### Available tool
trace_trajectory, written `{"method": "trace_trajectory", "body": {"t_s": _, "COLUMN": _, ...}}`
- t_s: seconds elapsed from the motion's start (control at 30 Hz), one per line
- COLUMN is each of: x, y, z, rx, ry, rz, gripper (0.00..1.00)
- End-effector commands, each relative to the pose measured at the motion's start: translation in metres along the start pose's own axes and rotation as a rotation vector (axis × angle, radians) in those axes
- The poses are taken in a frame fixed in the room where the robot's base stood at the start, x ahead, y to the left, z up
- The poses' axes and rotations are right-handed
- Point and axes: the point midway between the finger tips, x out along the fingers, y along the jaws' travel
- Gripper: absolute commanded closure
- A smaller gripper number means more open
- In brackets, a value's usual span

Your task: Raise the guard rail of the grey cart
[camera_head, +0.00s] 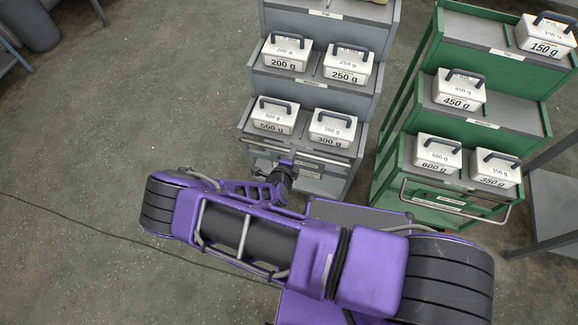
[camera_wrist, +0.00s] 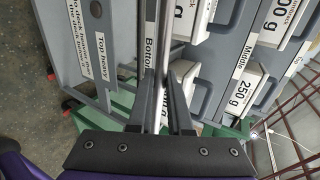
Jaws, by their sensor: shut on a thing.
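The grey cart (camera_head: 345,97) stands at the upper middle of the head view, with stepped shelves holding white weight boxes. Its guard rail (camera_head: 326,160) is a light metal bar across the front, near the level of the bottom shelf. My gripper (camera_head: 284,166) is at the front of the cart, at the left-middle part of the rail. In the wrist view the rail (camera_wrist: 187,22) runs down between the fingers of my gripper (camera_wrist: 163,95), which is shut on it. The fingers hide part of the rail, and my arm covers the floor in front of the cart.
A green cart (camera_head: 410,97) with similar boxes and its own front rail (camera_head: 455,208) stands close on the right. A grey table (camera_head: 553,205) is at the far right. The floor on the left is open, with a thin dark cable (camera_head: 75,218) across it.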

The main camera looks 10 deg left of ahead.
Motion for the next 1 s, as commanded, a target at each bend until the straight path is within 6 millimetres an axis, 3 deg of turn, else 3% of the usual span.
{"method": "trace_trajectory", "body": {"t_s": 1.0, "x": 0.03, "y": -0.036, "z": 0.001, "rx": 0.002, "ry": -0.001, "rz": -0.002, "gripper": 1.0}}
